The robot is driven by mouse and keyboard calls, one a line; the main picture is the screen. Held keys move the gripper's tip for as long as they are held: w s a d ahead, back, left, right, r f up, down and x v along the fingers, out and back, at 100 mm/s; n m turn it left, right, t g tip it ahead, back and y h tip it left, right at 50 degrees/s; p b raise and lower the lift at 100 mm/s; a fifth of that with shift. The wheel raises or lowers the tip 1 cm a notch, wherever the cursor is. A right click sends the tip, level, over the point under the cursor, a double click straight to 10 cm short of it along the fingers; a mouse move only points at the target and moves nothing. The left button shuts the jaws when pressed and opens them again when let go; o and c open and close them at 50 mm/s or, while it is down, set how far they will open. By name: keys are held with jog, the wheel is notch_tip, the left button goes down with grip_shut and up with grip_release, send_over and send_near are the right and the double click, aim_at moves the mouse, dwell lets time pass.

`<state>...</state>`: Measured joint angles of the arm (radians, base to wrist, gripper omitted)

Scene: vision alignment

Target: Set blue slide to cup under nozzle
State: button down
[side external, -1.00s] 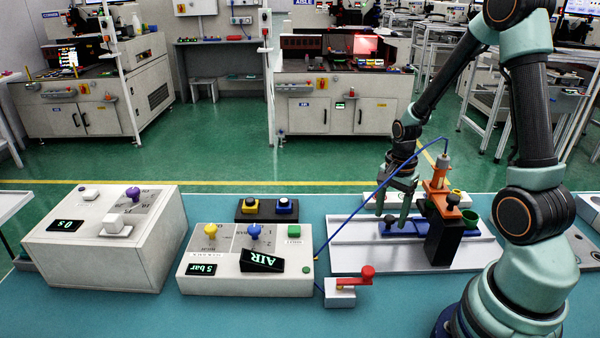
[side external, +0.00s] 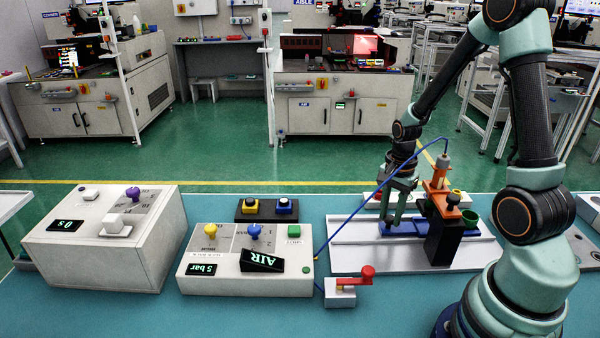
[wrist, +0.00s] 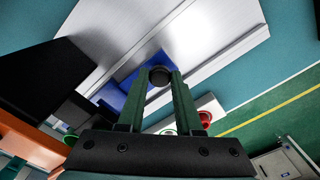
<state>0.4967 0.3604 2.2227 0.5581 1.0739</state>
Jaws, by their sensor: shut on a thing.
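The blue slide (side external: 402,230) lies on the silver rail plate (side external: 352,248), left of the black stand. It also shows in the wrist view (wrist: 113,97). My gripper (side external: 391,224) is shut on the dark round knob of the slide; the knob (wrist: 159,76) sits between my fingertips in the wrist view. An orange holder (side external: 436,198) with a syringe and blue hose is mounted on the black stand (side external: 446,240). The nozzle tip is hidden. A green cup (side external: 471,217) stands right of the stand. Part of the slide is hidden behind the stand.
A control box (side external: 225,268) with coloured knobs and an AIR switch sits left of the rail. A red-handled valve (side external: 342,291) stands in front. A white box with a red button (wrist: 205,118) is behind the rail. The rail's left end is clear.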

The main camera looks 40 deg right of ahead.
dwell(0.9)
jog(key=w+a, duration=0.8)
jog(key=shift+w+a, duration=0.1)
jog(key=shift+w, duration=0.05)
jog(key=c, duration=0.6)
grip_release()
notch_tip(320, 180, up, 12)
jog(key=shift+r, duration=0.1)
